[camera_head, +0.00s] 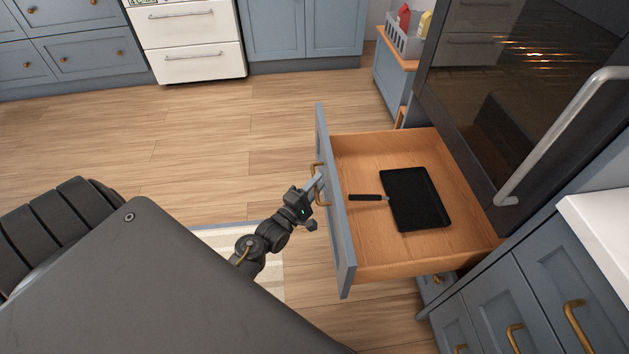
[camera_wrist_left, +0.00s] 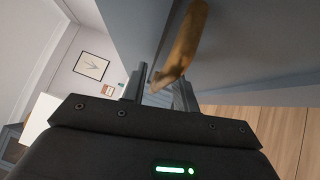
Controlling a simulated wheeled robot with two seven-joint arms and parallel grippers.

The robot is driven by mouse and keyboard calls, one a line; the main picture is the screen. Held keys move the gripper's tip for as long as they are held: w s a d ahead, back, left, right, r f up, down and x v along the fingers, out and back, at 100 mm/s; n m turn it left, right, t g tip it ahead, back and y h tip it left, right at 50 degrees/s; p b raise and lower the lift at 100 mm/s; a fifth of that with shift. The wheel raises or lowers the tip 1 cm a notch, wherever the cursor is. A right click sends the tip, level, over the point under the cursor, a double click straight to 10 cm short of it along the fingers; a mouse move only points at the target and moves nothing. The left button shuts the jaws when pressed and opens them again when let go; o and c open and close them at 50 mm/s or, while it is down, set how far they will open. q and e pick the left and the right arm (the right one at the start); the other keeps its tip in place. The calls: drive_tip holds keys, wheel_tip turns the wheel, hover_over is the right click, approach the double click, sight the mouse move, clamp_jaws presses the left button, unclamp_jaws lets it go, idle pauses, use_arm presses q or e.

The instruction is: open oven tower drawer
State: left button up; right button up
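The oven tower drawer (camera_head: 372,264) is pulled far out from the tower, its wooden inside in plain view. Its blue-grey front (camera_head: 338,225) carries a brass handle (camera_head: 325,198). A black flat pan (camera_head: 418,199) with a dark handle lies inside. My left gripper (camera_head: 317,183) is at the front's outer face, at the brass handle. In the left wrist view the handle (camera_wrist_left: 184,45) runs between the two fingers (camera_wrist_left: 162,92), which look closed on it; the exact contact is partly hidden. My right gripper is not in view.
The dark glass oven (camera_head: 500,90) with a long bar handle (camera_head: 560,135) stands above the drawer. Blue-grey cabinets and a white counter (camera_head: 600,225) are at the lower right. A striped rug (camera_head: 220,240) lies near my arm. The wooden floor (camera_head: 200,140) left of the drawer is clear.

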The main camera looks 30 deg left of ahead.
use_arm(q)
drive_tip(key=shift+a, duration=0.1)
drive_tip(key=s, duration=0.3)
drive_tip(key=s+f, duration=0.1)
drive_tip(key=s, duration=0.6)
drive_tip(key=shift+s+a+f, duration=0.15)
drive_tip(key=shift+s+a, duration=0.15)
drive_tip(key=shift+s, duration=0.05)
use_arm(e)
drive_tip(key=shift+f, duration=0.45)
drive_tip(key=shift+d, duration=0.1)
